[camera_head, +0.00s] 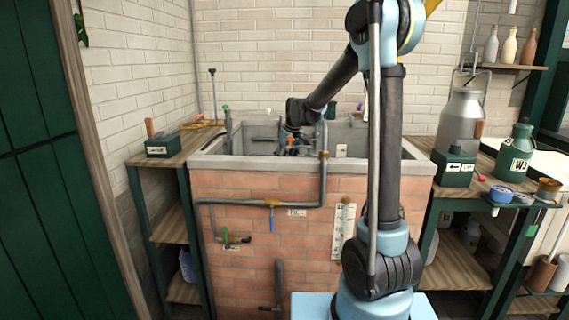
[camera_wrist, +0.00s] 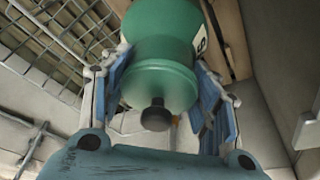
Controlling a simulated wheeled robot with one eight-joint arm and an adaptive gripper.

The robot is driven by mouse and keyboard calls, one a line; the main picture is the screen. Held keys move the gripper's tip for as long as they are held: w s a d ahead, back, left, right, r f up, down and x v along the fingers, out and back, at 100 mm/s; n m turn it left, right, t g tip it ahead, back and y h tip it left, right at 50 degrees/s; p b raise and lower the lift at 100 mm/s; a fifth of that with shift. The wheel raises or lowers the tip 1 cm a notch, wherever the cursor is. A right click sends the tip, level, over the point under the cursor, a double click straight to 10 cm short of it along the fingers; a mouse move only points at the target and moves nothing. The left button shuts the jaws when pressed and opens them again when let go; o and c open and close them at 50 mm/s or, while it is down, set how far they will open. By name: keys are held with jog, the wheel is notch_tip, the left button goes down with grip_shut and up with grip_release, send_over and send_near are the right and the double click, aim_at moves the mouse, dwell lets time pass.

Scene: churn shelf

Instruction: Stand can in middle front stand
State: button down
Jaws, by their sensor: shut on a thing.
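A green can (camera_wrist: 160,45) with a dark knob and part of a white label fills the top middle of the wrist view. My gripper (camera_wrist: 163,78) has its two blue-padded fingers on either side of the can and is shut on it. In the head view my gripper (camera_head: 297,146) is low inside the brick-walled basin (camera_head: 260,240), and the can there is mostly hidden by my wrist and the rim. I cannot make out the middle front stand in either view.
Wire racking (camera_wrist: 65,40) is close on the left in the wrist view. The basin's pale rim (camera_head: 250,163) surrounds my gripper. A grey churn (camera_head: 460,122), a green box (camera_head: 455,167) and another green can (camera_head: 517,155) stand on the right shelf. A dark box (camera_head: 162,146) stands left.

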jog(key=c, duration=0.6)
grip_release()
jog(key=shift+o, duration=0.2)
jog(key=v, duration=1.2)
